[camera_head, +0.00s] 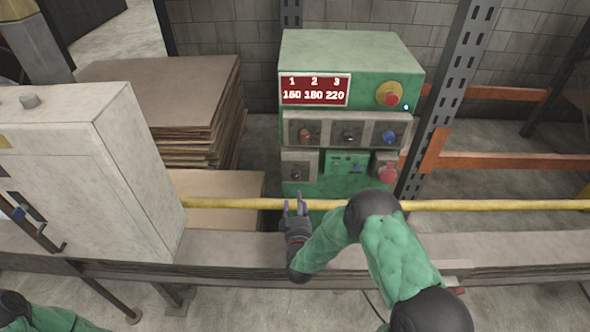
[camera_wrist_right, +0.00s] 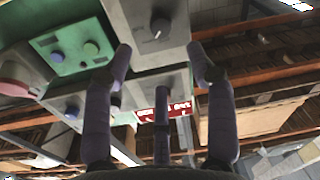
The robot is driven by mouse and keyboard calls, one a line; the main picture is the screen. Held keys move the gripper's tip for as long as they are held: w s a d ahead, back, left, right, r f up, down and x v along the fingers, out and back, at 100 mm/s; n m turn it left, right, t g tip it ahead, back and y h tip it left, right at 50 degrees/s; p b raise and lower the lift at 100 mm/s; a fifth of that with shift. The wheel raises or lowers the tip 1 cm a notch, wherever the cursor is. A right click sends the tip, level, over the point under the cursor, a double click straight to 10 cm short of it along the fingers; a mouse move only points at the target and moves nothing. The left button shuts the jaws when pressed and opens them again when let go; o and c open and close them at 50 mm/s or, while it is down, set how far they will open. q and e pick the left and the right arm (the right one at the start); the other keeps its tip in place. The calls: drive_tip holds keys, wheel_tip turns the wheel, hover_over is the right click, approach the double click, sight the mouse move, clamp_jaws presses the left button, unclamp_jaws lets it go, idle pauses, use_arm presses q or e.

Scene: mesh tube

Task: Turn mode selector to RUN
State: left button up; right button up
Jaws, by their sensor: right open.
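The green control cabinet (camera_head: 350,60) stands behind the yellow rail and carries several knobs and buttons. A dark rotary knob (camera_head: 296,174) sits on its grey lower-left plate. It also shows at the top of the right wrist view (camera_wrist_right: 160,27), with a pale pointer mark. No label is readable, so I cannot tell for sure that it is the mode selector. My right gripper (camera_head: 297,204) is open and empty, just below and in front of this knob. In the wrist view its spread fingers (camera_wrist_right: 160,60) point towards the knob, apart from it. My left gripper is out of view.
A yellow rail (camera_head: 480,205) runs across in front of the cabinet. A red mushroom button (camera_head: 388,174) is at its lower right, another (camera_head: 391,99) at the upper right. A grey box (camera_head: 140,180) stands left. Stacked sheets (camera_head: 165,90) lie behind it.

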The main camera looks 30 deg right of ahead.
sight(295, 177)
drive_tip(key=b+x, duration=0.1)
drive_tip(key=x, duration=0.4)
drive_tip(key=b+x, duration=0.1)
drive_tip(key=x, duration=0.5)
drive_tip(key=shift+r+b, duration=0.2)
drive_tip(key=shift+b, duration=0.15)
drive_tip(key=shift+s, duration=0.1)
drive_tip(key=c, duration=1.1)
